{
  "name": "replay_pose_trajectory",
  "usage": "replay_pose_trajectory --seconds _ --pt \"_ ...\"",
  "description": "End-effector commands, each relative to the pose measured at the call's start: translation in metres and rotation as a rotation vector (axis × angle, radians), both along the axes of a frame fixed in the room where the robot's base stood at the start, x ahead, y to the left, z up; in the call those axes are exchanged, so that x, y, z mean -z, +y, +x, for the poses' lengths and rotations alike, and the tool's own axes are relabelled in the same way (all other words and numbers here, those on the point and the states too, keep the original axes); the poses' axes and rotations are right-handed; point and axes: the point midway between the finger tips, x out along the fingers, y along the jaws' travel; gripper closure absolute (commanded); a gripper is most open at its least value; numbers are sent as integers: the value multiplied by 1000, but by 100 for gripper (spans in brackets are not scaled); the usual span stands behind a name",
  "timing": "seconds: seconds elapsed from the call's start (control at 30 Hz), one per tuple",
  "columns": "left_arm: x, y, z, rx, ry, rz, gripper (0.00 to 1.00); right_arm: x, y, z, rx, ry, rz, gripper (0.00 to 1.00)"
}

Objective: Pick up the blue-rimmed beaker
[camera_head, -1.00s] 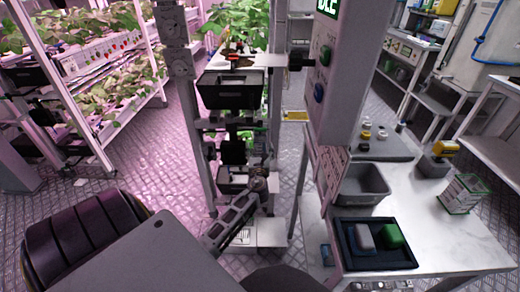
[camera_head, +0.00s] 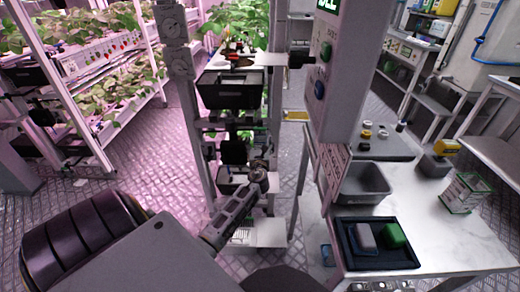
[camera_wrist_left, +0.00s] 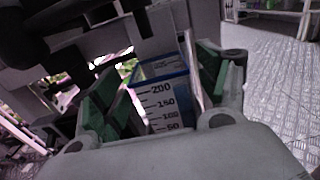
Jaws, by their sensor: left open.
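The blue-rimmed beaker (camera_wrist_left: 163,101) shows in the left wrist view. It is clear-walled with dark volume marks and a blue rim, and looks slightly tilted in the picture. My left gripper (camera_wrist_left: 157,80) is open, with one green-padded finger on each side of the beaker. I cannot tell whether either pad touches it. In the head view my left gripper (camera_head: 262,172) is small and reaches to the lower part of the rack; the beaker cannot be made out there. The beaker's lower part is hidden by the gripper body. My right gripper is not in view.
A rack column with a black bin (camera_head: 230,95) stands around the gripper, with plants above. To the right, a white table holds a grey bin (camera_head: 365,185) and a dark tray (camera_head: 378,264) with a grey and a green block. Patterned floor lies left of the rack.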

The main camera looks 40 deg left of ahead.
Motion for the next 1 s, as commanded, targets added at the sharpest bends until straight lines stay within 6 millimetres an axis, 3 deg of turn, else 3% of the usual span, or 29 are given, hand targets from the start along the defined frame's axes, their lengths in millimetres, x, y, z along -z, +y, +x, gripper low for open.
replay_pose_trajectory --seconds 0.4,0.8,1.0 --pt "0 14 18 1 0 0 25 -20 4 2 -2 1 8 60" --pt "0 14 17 1 1 -1 25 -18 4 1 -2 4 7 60" --pt "0 14 17 1 1 -1 49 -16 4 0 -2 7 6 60"
